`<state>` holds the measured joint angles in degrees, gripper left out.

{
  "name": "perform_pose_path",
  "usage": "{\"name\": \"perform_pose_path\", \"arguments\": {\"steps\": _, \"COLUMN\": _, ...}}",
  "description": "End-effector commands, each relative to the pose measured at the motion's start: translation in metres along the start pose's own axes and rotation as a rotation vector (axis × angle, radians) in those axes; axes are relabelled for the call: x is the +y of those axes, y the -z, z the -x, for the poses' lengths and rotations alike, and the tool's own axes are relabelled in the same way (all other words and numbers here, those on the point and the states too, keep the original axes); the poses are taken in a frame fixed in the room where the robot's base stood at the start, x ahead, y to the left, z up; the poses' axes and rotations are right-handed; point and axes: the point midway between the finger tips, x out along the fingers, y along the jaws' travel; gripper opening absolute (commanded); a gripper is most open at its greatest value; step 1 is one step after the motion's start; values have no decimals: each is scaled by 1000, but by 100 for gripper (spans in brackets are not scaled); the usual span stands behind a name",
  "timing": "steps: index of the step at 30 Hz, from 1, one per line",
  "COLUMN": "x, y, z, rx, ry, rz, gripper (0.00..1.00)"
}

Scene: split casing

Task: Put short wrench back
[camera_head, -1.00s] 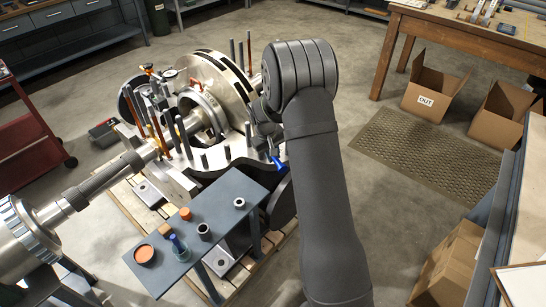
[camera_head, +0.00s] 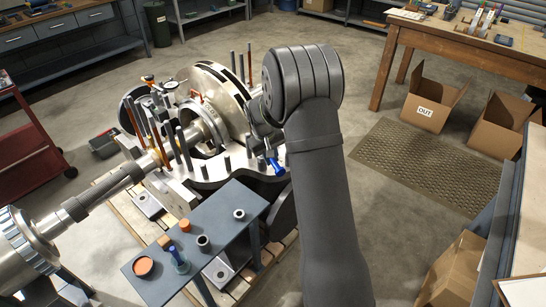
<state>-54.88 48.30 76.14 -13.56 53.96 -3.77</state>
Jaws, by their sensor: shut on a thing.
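My gripper (camera_head: 267,151) shows small at the end of my dark grey arm, over the near right side of the opened casing (camera_head: 225,178). It is shut on a tool with a blue end (camera_head: 277,167), which I take for the short wrench. The blue end points down and sits just off the casing's edge. The rest of the tool is hidden by my gripper and too small to make out. My forearm covers the floor to the right of the casing.
A grey side bench (camera_head: 217,222) in front of the casing holds an orange dish, a blue-topped piece and several small parts. Upright studs (camera_head: 178,142) rise from the casing. A wooden workbench (camera_head: 466,38) with tools, an OUT box (camera_head: 425,112) and a mat (camera_head: 430,165) lie right.

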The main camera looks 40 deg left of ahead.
Motion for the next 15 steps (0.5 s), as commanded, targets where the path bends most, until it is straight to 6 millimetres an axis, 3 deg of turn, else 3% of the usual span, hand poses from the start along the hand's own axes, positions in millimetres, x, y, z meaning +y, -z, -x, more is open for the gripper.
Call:
{"name": "perform_pose_path", "arguments": {"steps": 5, "x": -34, "y": 5, "z": 2, "rx": -27, "ry": -1, "rz": -134, "gripper": 0}}
{"name": "perform_pose_path", "arguments": {"steps": 15, "x": -129, "y": 6, "z": 9, "rx": -112, "ry": -3, "rz": -555, "gripper": 0}}
